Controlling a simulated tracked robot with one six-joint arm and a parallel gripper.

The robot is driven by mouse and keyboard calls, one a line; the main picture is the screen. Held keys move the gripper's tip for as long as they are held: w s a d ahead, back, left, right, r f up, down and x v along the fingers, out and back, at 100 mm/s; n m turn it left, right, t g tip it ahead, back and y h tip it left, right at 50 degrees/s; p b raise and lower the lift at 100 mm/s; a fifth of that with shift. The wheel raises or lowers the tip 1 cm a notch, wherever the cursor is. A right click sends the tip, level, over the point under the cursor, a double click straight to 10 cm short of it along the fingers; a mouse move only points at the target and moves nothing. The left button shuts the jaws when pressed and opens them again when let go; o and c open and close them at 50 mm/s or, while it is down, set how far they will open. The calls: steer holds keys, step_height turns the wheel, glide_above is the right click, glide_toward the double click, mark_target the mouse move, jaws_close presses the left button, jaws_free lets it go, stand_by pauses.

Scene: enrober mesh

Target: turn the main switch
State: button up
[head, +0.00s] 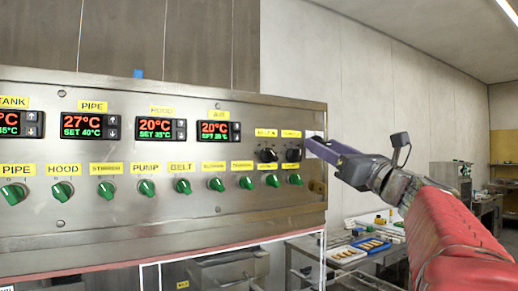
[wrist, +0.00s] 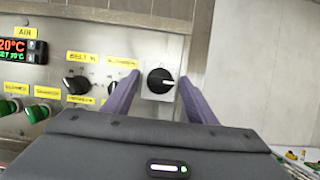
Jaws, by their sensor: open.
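A black rotary knob on a pale square plate (wrist: 147,92), which I take to be the main switch (wrist: 158,79), is at the panel's right end in the wrist view. Its white mark points right. My gripper (wrist: 160,85) is open, one purple finger on each side of the knob; I cannot tell whether either touches it. In the head view my gripper (head: 316,147) reaches the panel's right edge from the right and hides the knob there.
The steel control panel (head: 120,222) carries several green knobs (head: 146,187), temperature displays (head: 88,126) and two black knobs (head: 267,155) left of my gripper. In the wrist view the left finger partly covers one black knob. A bench with trays (head: 348,255) stands behind, lower right.

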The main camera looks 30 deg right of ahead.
steer(key=shift+c, duration=0.7)
steer(key=c, duration=0.9)
